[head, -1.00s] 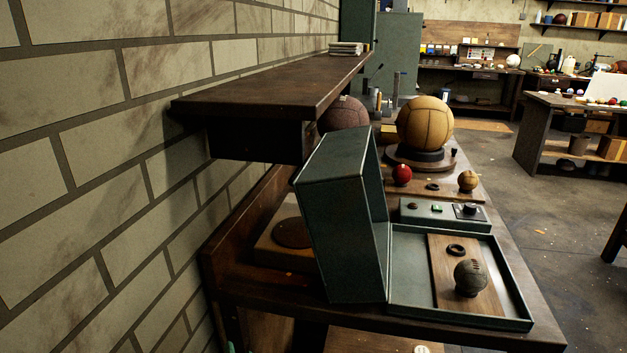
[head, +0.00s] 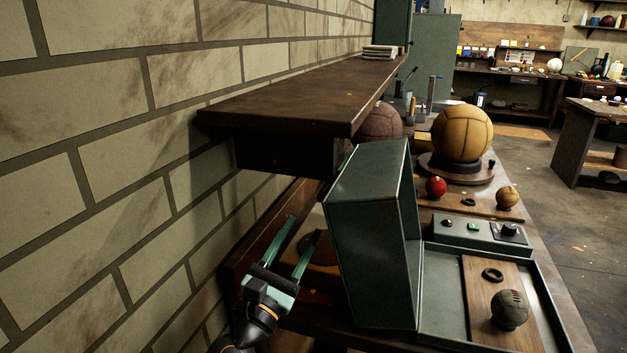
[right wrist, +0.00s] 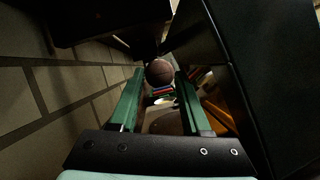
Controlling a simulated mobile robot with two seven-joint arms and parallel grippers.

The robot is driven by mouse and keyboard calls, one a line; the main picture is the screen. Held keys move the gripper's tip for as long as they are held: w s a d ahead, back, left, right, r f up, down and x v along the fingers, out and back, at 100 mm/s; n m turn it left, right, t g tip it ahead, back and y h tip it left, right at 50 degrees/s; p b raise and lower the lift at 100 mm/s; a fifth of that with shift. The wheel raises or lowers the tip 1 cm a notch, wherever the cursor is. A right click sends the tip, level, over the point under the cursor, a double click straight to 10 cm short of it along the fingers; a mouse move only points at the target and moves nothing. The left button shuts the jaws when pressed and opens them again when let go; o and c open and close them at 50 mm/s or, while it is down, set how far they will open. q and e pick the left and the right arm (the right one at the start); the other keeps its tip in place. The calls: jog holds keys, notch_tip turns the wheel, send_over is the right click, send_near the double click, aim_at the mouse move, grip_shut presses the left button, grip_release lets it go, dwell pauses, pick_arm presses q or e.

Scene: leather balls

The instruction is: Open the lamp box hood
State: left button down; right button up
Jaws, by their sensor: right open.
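The lamp box hood (head: 372,240) is a grey-green metal cover standing tilted up at the left side of the lamp box base (head: 432,292). The base's tray lies open to view, with a wooden board and a small dark ball on it. My right gripper (head: 303,235) is open and empty, between the brick wall and the hood's left side, apart from the hood in the head view. In the right wrist view, its two green fingers (right wrist: 158,88) stand apart, with a dark panel close on the right, probably the hood. My left gripper is not in view.
A dark wooden shelf (head: 300,105) overhangs the space above my right gripper. The brick wall (head: 110,190) is close on the left. A large tan ball (head: 462,132) and a brown ball (head: 380,121) sit farther along the bench. Open floor lies to the right.

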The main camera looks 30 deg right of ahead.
aim_at(327, 183)
jog(key=x, duration=1.2)
jog(key=shift+d+r, duration=0.1)
jog(key=shift+r, duration=0.05)
jog(key=shift+s, duration=0.1)
grip_shut()
dwell(0.9)
